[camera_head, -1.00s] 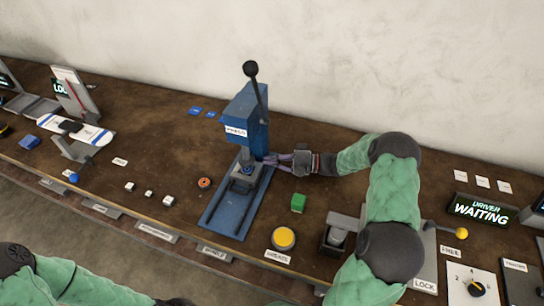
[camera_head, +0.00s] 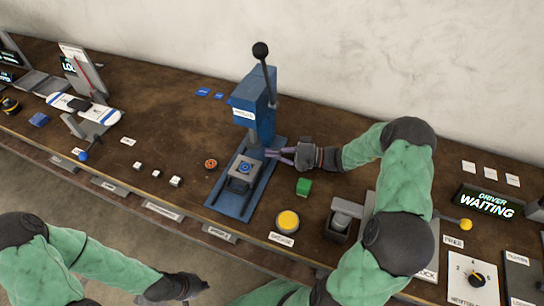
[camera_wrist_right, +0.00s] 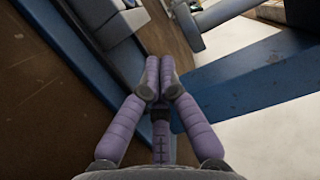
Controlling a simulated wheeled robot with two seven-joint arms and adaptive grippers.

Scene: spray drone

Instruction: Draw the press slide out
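The blue press (camera_head: 258,115) stands mid-bench with its black-knobbed lever (camera_head: 264,70) up. Its grey slide (camera_head: 240,182) lies on the blue base plate in front of the press head, with a blue round piece (camera_head: 245,168) on top. My right gripper (camera_head: 272,153) is at the right side of the press, beside the back of the slide. In the right wrist view its purple fingers (camera_wrist_right: 160,75) are together with nothing visible between them; contact with the slide cannot be told. My left gripper (camera_head: 190,287) is low in front of the bench, its fingers unclear.
Bare bench lies behind the cubes.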

